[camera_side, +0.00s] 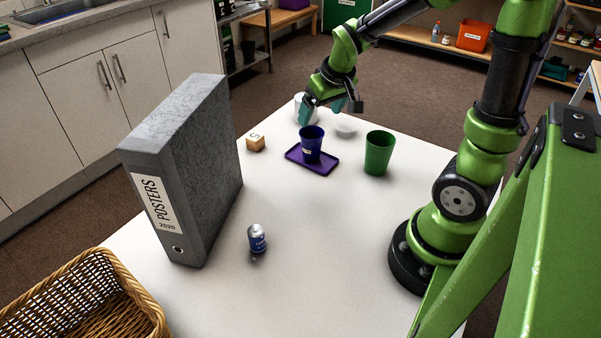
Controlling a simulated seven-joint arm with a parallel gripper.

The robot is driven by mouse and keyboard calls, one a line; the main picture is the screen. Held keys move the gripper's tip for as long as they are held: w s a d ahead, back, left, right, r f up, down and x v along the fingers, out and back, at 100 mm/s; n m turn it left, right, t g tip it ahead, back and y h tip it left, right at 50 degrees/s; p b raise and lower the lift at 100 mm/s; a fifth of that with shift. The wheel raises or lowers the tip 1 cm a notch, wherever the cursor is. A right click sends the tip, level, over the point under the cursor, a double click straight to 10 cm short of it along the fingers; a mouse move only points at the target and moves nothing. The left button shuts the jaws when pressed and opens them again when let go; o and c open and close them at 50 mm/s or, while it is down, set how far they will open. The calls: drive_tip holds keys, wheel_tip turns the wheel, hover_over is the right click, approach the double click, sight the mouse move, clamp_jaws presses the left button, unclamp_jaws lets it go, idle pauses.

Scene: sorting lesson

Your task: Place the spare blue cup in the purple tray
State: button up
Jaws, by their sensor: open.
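The dark blue cup (312,140) stands upright on the purple tray (325,166), a flat rectangle with a low rim. A small pale label is on the cup's side, too small to read. My gripper (331,108) is open, its two fingers spread wide. It is above and a little behind the cup in the picture. Nothing shows between the fingers, and they look clear of the cup, though the exact gap is hard to tell from this side.
A green cup (379,153) stands right of the tray. A tall grey binder (190,165), a small can (257,239) and a wicker basket (95,290) are nearer.

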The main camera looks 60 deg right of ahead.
drive_tip(key=s+a+r+t+y, duration=0.1)
drive_tip(key=s+a+r+y, duration=0.1)
drive_tip(key=s+a+r, duration=0.3)
drive_tip(key=s+a+r+t+y, duration=0.1)
drive_tip(key=s+a+r, duration=0.4)
drive_tip(key=a, duration=0.6)
drive_tip(key=shift+t+y, duration=0.4)
drive_tip(key=shift+t, duration=0.2)
